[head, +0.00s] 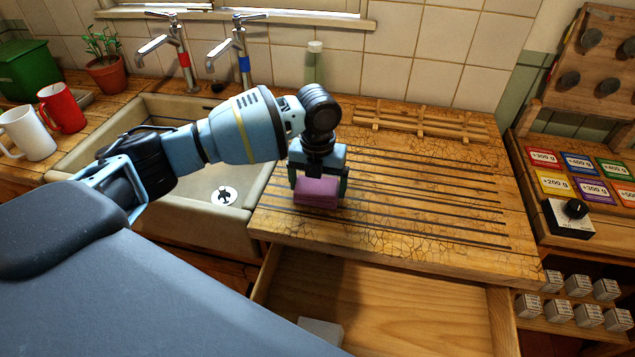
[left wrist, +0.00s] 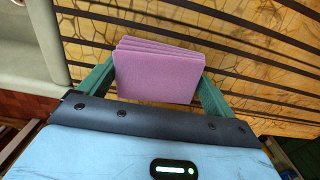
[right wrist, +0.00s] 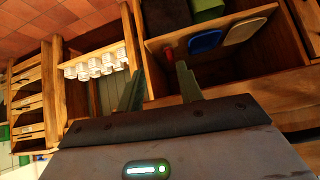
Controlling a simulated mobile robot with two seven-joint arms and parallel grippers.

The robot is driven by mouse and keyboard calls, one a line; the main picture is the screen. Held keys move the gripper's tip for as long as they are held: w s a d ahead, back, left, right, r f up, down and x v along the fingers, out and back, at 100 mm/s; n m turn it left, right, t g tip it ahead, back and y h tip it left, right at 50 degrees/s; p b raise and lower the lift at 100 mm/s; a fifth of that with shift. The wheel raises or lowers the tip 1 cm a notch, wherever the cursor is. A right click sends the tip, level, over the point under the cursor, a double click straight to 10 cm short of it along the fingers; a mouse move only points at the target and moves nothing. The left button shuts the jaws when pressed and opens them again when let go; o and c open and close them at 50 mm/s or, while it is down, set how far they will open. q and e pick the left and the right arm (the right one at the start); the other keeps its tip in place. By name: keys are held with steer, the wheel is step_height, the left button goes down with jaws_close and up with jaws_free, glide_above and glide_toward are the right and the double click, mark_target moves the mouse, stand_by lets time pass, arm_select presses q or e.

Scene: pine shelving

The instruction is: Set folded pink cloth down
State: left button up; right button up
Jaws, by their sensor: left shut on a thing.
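The folded pink cloth (head: 317,191) is at the left end of the grooved wooden drainboard (head: 420,215), beside the sink. My left gripper (head: 319,186) is above it with its fingers down on either side, shut on the cloth. In the left wrist view the cloth (left wrist: 157,72) shows its stacked folds between the two green fingers (left wrist: 158,85). I cannot tell whether its underside touches the boards. My right gripper (right wrist: 160,85) shows in the right wrist view with its fingers apart and nothing between them.
The sink (head: 165,170) lies left of the drainboard. An open drawer (head: 390,300) juts out below. A wooden rack (head: 420,122) stands at the back of the board. The middle and right of the drainboard are clear. A dial box (head: 570,218) stands at right.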

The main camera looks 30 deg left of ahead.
mark_target(318, 185)
arm_select(q)
steer(key=shift+f, duration=0.2)
steer(key=o, duration=0.7)
steer(key=shift+r, duration=0.1)
step_height(318, 185, up, 12)
steer(key=shift+r, duration=0.15)
